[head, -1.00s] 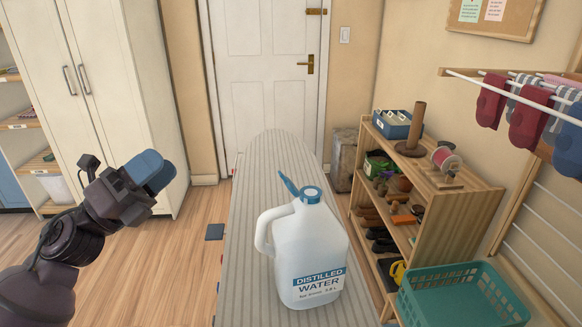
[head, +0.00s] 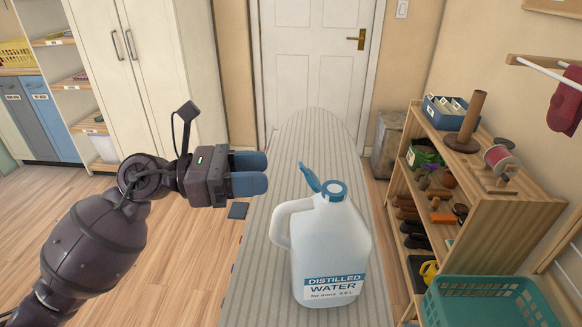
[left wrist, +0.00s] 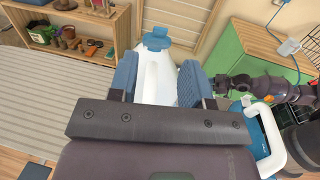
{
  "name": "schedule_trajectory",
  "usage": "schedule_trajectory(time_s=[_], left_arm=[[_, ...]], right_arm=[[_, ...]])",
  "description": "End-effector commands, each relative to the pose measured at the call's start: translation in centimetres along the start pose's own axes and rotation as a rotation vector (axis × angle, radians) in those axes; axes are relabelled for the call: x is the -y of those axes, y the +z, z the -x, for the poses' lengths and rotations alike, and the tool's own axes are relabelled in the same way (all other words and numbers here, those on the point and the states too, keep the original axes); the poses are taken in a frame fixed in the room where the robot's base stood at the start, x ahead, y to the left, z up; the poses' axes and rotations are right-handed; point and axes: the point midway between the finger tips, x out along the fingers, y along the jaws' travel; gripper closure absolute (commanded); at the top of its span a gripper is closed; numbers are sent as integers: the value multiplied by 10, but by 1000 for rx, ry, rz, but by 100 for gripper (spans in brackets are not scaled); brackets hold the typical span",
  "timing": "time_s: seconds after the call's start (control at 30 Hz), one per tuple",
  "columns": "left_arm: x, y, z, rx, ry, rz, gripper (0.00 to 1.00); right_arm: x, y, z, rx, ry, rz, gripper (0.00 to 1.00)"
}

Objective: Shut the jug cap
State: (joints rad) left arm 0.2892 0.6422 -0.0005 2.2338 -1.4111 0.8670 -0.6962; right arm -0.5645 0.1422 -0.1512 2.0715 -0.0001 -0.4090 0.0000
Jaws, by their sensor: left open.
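The white jug (head: 325,245) stands upright on the striped ironing board (head: 277,265), with its handle on the left side. Its blue cap (head: 309,177) is open, tilted up and left from the blue neck ring (head: 335,190). My left gripper (head: 266,172) is open and empty, left of the cap and at about its height in the picture, apart from it. In the left wrist view, the jug (left wrist: 154,75) and the blue cap (left wrist: 157,38) show beyond and between my open fingers. A dark arm of mine shows at the right there; no right gripper can be made out.
A wooden shelf (head: 500,195) with small goods stands right of the board, with a green basket (head: 485,300) in front. A blue item with a white handle (left wrist: 285,125) shows at lower right in the left wrist view. Open floor lies left of the board.

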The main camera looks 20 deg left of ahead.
Motion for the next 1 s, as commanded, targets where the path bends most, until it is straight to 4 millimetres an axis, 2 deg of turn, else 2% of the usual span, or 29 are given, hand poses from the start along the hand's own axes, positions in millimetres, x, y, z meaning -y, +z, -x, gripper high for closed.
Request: schedule_trajectory(time_s=[0.1,0.3,0.5,0.77,0.8,0.87,1.0], left_arm=[[0,3,-22,5,-2,-2,55],[0,2,-47,3,0,0,55],[0,1,-58,2,0,1,55],[0,0,-59,1,0,2,55],[0,0,-59,1,0,2,57],[0,0,-59,1,0,2,66],[0,0,-59,1,0,2,88]], right_arm=[[-1,-8,0,-15,0,2,64],[-2,-10,0,-21,0,7,64],[-4,-8,2,-15,1,13,64],[-5,-3,4,-4,3,12,64],[-5,-2,4,-3,3,11,64],[-4,-1,4,-1,3,10,64],[-3,-1,4,0,4,5,64]])
